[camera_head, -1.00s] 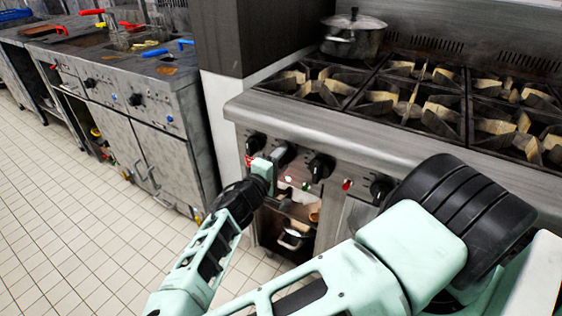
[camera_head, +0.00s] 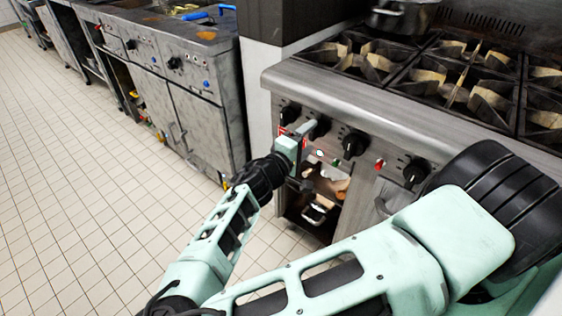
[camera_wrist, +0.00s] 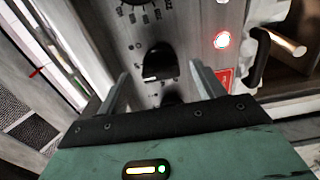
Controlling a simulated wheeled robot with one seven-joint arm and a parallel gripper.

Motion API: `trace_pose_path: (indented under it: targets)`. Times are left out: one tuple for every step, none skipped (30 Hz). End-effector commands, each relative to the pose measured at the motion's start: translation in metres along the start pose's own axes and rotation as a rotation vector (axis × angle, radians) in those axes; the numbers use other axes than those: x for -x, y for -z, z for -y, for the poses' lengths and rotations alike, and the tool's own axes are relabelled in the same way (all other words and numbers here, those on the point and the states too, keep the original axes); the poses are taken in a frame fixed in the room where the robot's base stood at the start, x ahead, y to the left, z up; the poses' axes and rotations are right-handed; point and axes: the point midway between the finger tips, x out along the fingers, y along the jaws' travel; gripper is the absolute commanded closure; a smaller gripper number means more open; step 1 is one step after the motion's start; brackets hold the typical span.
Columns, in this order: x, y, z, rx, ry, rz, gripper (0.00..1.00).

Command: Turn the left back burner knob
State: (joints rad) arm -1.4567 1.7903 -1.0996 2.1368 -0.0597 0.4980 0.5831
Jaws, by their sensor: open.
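The stove's front panel carries a row of black knobs. In the wrist view, a black knob (camera_wrist: 158,61) with a white mark shows between the tips of the two open fingers (camera_wrist: 158,74). I cannot tell whether either finger touches it. A second dark knob is partly hidden behind my gripper's body. Which knob serves the left back burner cannot be read.
The stove top (camera_head: 450,85) has several burner grates and a pot (camera_head: 402,18) at the back. A red light (camera_wrist: 222,40) glows on the panel. An open shelf with pans (camera_head: 318,208) is below the knobs. A counter unit stands left, with free tiled floor in front.

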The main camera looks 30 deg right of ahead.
Motion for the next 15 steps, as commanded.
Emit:
trace_pose_path:
  targets:
    - [0.013,0.002,0.002,-0.001,0.004,-0.005,0.32]
    - [0.021,0.002,0.002,-0.001,0.004,-0.007,0.32]
    - [0.03,0.001,0.002,-0.001,0.004,-0.006,0.32]
    - [0.037,0.001,0.002,-0.001,0.004,-0.006,0.32]
    - [0.044,0.001,0.002,-0.001,0.005,-0.006,0.32]
    - [0.054,0.001,0.002,-0.001,0.004,-0.006,0.32]
    - [0.061,0.001,0.002,0.0,0.004,-0.006,0.32]
    - [0.068,0.001,0.002,-0.001,0.005,-0.006,0.32]
    - [0.078,0.001,0.002,-0.001,0.005,-0.006,0.32]
    - [0.084,0.001,0.002,-0.001,0.004,-0.005,0.32]
    - [0.091,0.001,0.002,-0.001,0.005,-0.005,0.32]
    - [0.099,0.001,0.002,-0.001,0.005,-0.005,0.32]
    - [0.105,0.001,0.002,-0.001,0.004,-0.004,0.32]
    - [0.11,0.001,0.002,-0.001,0.004,-0.005,0.32]
    - [0.117,0.0,0.001,-0.001,0.003,-0.004,0.32]
